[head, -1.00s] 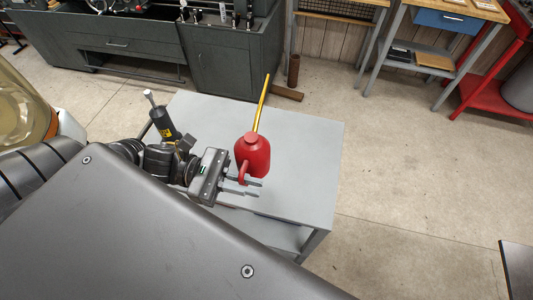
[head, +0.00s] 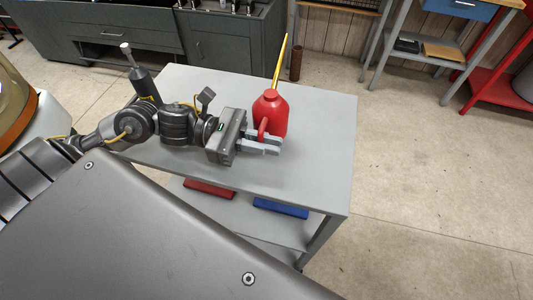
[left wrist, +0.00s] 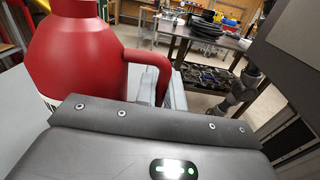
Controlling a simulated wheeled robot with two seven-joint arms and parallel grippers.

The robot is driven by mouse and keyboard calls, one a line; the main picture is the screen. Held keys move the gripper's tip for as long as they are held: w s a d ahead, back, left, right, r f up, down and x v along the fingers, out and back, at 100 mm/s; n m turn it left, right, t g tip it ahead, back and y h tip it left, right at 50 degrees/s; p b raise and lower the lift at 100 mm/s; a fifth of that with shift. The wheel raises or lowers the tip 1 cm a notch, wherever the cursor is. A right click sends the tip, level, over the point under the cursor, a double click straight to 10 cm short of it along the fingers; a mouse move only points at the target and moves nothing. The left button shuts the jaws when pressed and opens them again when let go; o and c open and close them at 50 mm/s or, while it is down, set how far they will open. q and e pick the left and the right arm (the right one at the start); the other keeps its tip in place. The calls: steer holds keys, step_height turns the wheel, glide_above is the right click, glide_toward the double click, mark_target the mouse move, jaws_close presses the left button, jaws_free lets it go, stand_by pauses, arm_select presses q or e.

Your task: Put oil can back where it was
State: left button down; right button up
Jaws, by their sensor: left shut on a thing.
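The red oil can (head: 271,108) with a long yellow spout is upright at the right part of the grey cart's top (head: 320,150). I cannot tell whether its base touches the top. My left gripper (head: 265,143) is shut on the can's red handle, on the near side of the can. My right gripper is not in view.
The cart's lower shelf holds a red item (head: 209,189) and a blue item (head: 281,208). A dark grey machine (head: 110,35) stands behind the cart, and a workbench (head: 430,45) stands at the back right. Open floor (head: 430,180) lies right of the cart.

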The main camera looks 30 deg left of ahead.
arm_select(q)
step_height(320, 180, down, 2)
steer(key=shift+f+p, duration=0.15)
steer(key=shift+p, duration=0.2)
steer(key=shift+f, duration=0.35)
steer(key=c, duration=1.5)
jaws_free()
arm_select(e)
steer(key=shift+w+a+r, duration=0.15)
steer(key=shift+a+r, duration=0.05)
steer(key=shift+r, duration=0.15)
